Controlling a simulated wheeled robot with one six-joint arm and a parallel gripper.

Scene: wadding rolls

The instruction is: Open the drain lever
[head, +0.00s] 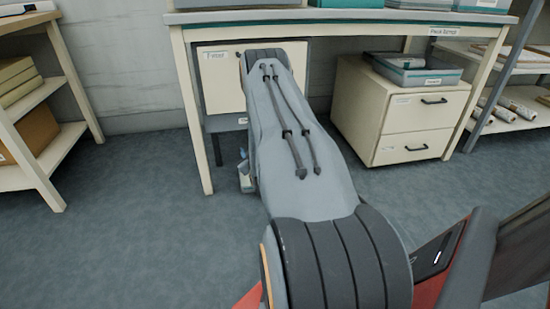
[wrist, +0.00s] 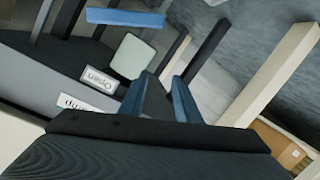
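In the wrist view a white label reading "Open" (wrist: 97,78) sits on a dark grey body, with a second, partly cut-off label (wrist: 85,103) below it. A blue bar (wrist: 125,18) stands out near the top; it may be the drain lever, but I cannot be sure. My gripper (wrist: 164,80) shows two blue fingers, apart, with nothing seen between them. The blue bar lies beyond the fingertips, up and to the left, apart from them. In the head view my arm hides most of the gripper and the lever area under the table.
A pale square plate (wrist: 132,56) lies between the bar and the fingers. In the head view, a table (head: 335,17) spans above my arm. A labelled cream cabinet (head: 219,80) stands behind the arm, a drawer unit (head: 415,125) to the right.

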